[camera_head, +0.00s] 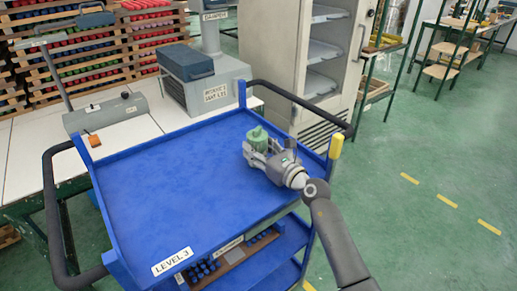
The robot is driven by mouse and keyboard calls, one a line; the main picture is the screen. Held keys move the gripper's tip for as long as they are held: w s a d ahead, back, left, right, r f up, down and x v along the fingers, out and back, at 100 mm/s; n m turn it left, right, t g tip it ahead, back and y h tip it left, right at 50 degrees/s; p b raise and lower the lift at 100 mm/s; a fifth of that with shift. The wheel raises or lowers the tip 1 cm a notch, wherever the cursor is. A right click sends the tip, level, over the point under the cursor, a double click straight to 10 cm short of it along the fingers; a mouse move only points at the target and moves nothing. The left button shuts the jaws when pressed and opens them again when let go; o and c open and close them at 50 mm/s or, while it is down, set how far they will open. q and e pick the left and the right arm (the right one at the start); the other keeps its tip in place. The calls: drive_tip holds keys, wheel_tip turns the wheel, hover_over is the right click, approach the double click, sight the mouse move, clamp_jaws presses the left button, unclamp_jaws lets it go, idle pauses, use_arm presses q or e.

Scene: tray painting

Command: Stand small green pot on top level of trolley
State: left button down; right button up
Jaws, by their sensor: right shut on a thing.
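The small green pot (257,136) is at the right part of the blue trolley's top level (170,195). My right gripper (257,150) is shut on the pot, and its fingers hide the pot's lower part. The pot looks upright. I cannot tell whether its base touches the top surface. The right arm comes in from the lower right over the trolley's edge. My left gripper is not in view.
The rest of the top level is bare. Black handles (62,225) stand at the trolley's ends, and a yellow piece (336,146) sits on its right corner post. A lower shelf holds a brown tray (235,256). A white workbench (30,150) and an open cabinet (318,60) stand behind.

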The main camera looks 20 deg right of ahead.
drive_tip(key=o, duration=0.8)
drive_tip(key=shift+f, duration=0.1)
drive_tip(key=shift+s+d, duration=0.1)
drive_tip(key=shift+s, duration=0.15)
drive_tip(key=v, duration=1.1)
drive_tip(key=shift+s+d, duration=0.1)
drive_tip(key=shift+s, duration=0.15)
